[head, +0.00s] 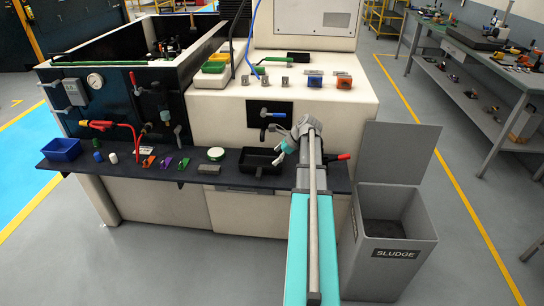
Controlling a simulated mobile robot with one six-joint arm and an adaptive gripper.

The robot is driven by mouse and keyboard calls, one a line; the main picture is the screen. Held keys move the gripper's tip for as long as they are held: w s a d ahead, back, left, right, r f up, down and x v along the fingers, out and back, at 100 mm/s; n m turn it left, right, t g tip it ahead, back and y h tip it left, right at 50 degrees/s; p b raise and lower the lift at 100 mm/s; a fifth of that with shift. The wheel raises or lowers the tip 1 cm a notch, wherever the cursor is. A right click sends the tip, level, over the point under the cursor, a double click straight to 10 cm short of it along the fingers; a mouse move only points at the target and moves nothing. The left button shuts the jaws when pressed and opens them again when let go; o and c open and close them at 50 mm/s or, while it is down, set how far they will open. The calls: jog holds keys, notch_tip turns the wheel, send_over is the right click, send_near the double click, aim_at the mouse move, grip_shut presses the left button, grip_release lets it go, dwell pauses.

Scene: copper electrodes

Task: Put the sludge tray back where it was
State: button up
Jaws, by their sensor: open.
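A black tray (256,166), which I take to be the sludge tray, sits on the dark shelf (228,178) along the front of the white machine. It looks upright, and its inside is too dark to make out. My gripper (280,156) is open at the right end of the tray, close to its rim. I cannot tell whether the fingers touch it. My arm hides the shelf to the right of the tray. A grey bin (392,282) labelled SLUDGE stands on the floor at the right, with a tall raised back panel.
Left of the tray on the shelf are a grey block (209,169), a white round item (216,154), several coloured clips and a blue bin (62,150). A red-handled tool (338,158) lies right of my arm. A blue-handled valve (273,115) projects behind the tray.

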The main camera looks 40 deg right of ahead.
jog(key=shift+s+d+r, duration=0.2)
jog(key=shift+s+r, duration=0.1)
jog(key=shift+r, duration=0.15)
dwell(0.6)
jog(key=w+a+f+n+g+h, duration=0.15)
jog(key=a+n, duration=0.45)
jog(key=a, duration=0.6)
jog(key=w+a+f+n+g+y, duration=0.1)
jog(key=a+n+g, duration=0.2)
jog(key=a+n, duration=0.7)
jog(key=s+a+n+h, duration=0.1)
jog(key=a+n, duration=0.3)
jog(key=a, duration=0.4)
jog(key=s+a+f+n+g+h, duration=0.1)
jog(key=s+a+n, duration=0.2)
jog(key=a, duration=0.5)
jog(key=s+a+n+h, duration=0.2)
jog(key=s+a+n, duration=0.1)
jog(key=a, duration=0.5)
jog(key=shift+f+n+g, duration=0.25)
jog(key=shift+n+g, duration=0.1)
jog(key=shift+n, duration=0.55)
jog(key=shift+r+p, duration=0.1)
jog(key=shift+p, duration=0.3)
notch_tip(320, 180, up, 7)
jog(key=p, duration=0.6)
jog(key=shift+p, duration=0.4)
